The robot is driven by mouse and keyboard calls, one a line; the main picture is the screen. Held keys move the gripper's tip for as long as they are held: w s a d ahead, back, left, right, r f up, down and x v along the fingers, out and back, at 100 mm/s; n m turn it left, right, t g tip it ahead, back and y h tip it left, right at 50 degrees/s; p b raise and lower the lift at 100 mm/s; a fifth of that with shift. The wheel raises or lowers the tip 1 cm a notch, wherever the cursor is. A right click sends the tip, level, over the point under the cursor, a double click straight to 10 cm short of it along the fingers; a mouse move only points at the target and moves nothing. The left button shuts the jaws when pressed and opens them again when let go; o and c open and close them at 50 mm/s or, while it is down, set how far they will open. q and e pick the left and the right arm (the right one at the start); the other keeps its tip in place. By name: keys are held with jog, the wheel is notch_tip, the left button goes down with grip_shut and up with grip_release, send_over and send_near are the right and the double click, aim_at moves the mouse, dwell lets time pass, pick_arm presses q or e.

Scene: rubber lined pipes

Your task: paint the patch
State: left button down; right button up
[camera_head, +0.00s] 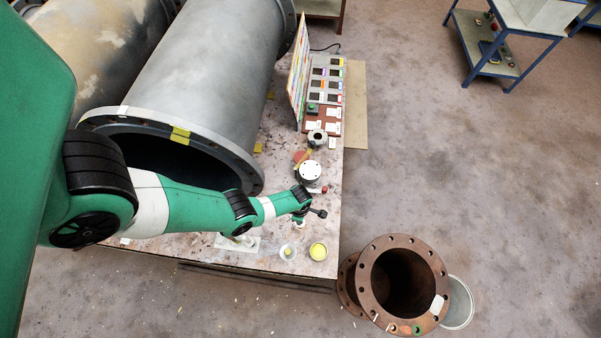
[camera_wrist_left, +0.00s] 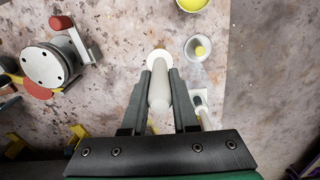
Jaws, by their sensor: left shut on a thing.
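My left gripper (camera_head: 303,212) is over the table's front right part, its arm reaching in from the left. In the left wrist view its fingers (camera_wrist_left: 160,85) are shut on a pale, handle-like cylinder (camera_wrist_left: 159,98). A round white end or disc (camera_wrist_left: 158,60) shows at the cylinder's far end; whether it touches the table is unclear. A white cup (camera_wrist_left: 196,49) with something yellow inside stands beside it. A pot of yellow paint-like stuff (camera_head: 318,251) stands near the cup (camera_head: 287,252). I cannot make out the patch. My right gripper is not in view.
A large grey pipe (camera_head: 210,70) with a yellow-marked flange (camera_head: 225,150) lies on the table (camera_head: 210,248). A white-topped round device (camera_head: 310,171) and a panel of switches (camera_head: 325,95) stand along the right side. A rusty flanged pipe (camera_head: 435,265) stands on the floor.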

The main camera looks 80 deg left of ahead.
pick_arm(q)
jog(key=d+f+n+t+h+b, duration=0.25)
jog(key=d+n+t+b, duration=0.55)
jog(key=n, duration=0.4)
notch_tip(320, 180, down, 7)
jog(key=d+g+b, duration=0.1)
jog(key=b, duration=0.5)
jog(key=shift+s+d+g, duration=0.15)
jog(key=shift+s+g, duration=0.05)
jog(key=shift+g, duration=0.1)
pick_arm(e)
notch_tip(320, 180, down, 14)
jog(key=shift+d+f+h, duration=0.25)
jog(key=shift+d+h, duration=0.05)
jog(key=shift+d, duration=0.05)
pick_arm(q)
jog(key=shift+f+b, duration=0.55)
jog(key=shift+b, duration=0.1)
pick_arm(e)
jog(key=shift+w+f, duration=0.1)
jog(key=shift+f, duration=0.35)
pick_arm(q)
jog(key=shift+s+f, duration=0.1)
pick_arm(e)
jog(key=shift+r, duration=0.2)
